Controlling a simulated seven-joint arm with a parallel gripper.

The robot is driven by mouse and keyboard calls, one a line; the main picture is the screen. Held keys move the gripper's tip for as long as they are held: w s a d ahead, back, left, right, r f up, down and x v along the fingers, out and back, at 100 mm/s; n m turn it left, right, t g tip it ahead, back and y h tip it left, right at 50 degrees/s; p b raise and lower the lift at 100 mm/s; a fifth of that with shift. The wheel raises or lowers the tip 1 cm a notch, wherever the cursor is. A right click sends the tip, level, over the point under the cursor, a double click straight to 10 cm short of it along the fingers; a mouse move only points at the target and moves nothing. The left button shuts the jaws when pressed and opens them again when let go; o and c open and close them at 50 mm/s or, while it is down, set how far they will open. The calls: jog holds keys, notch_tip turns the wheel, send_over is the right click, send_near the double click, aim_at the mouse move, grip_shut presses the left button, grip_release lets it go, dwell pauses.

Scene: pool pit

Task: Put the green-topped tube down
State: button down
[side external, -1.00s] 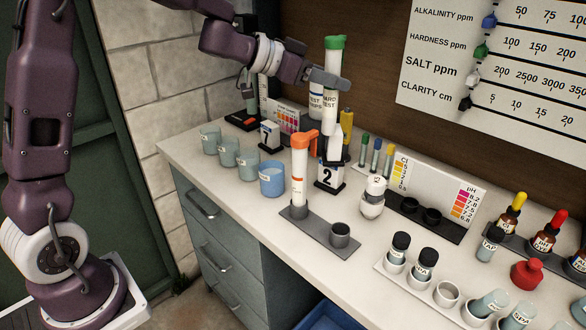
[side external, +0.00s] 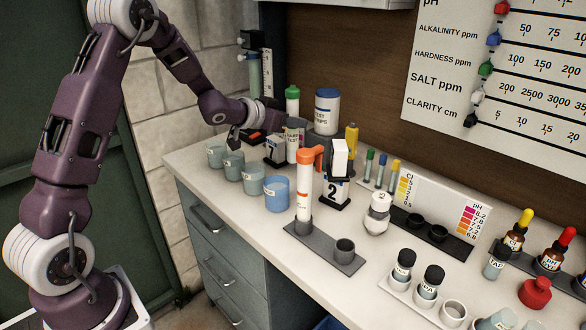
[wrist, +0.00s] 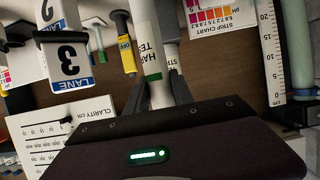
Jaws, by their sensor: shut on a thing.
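The green-topped tube (side external: 292,104) is upright near the back of the counter in the side view, its white body partly covered by my gripper (side external: 292,123). My gripper is shut on the tube's body. In the wrist view the tube (wrist: 151,55), with printed lettering and a green band, stands between the two grey fingers of my gripper (wrist: 158,84). The tube's lower end is close to the counter (side external: 228,182); I cannot tell whether it touches.
A blue-lidded test strips jar (side external: 326,112) stands right of the tube. A number stand (side external: 274,150) and several beakers (side external: 253,179) are in front and left. An orange-topped tube (side external: 304,190) stands in a grey holder (side external: 339,256) with an empty cup.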

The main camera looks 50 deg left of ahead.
aim_at(289, 144)
notch_tip(289, 144, down, 7)
jog(key=shift+f, duration=0.1)
jog(key=c, duration=1.1)
grip_release()
